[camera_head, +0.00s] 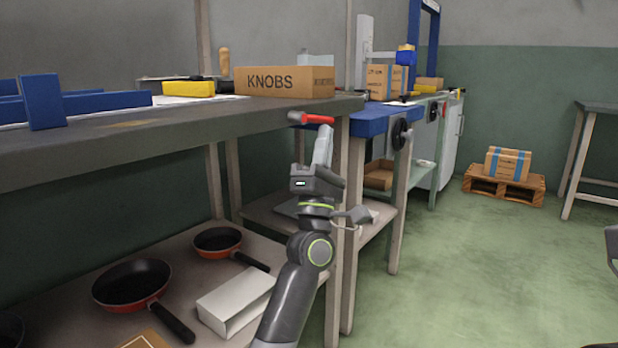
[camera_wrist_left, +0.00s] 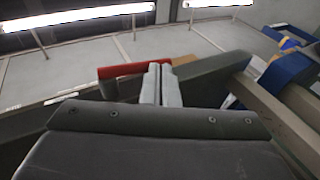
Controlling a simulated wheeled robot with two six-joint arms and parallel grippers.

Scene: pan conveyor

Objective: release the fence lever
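The fence lever, a red handle (camera_head: 318,119) on a dark grey pivot, sticks out at the front edge of the bench near its right end. In the left wrist view the red handle (camera_wrist_left: 125,70) lies roughly level, just left of my fingertips. My left gripper (camera_head: 324,138) points up at the handle from below. Its two pale fingers (camera_wrist_left: 161,82) are together with no clear gap, and their tips are at the handle's right end. The handle does not visibly pass between them; whether they touch it I cannot tell.
A KNOBS box (camera_head: 284,82) stands on the bench (camera_head: 150,135) behind the lever. Blue fence bars (camera_head: 42,101) lie at the left. Pans (camera_head: 132,284) and a white box (camera_head: 236,301) are on the lower shelf. A blue-topped table (camera_head: 372,122) adjoins at right; green floor is free beyond.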

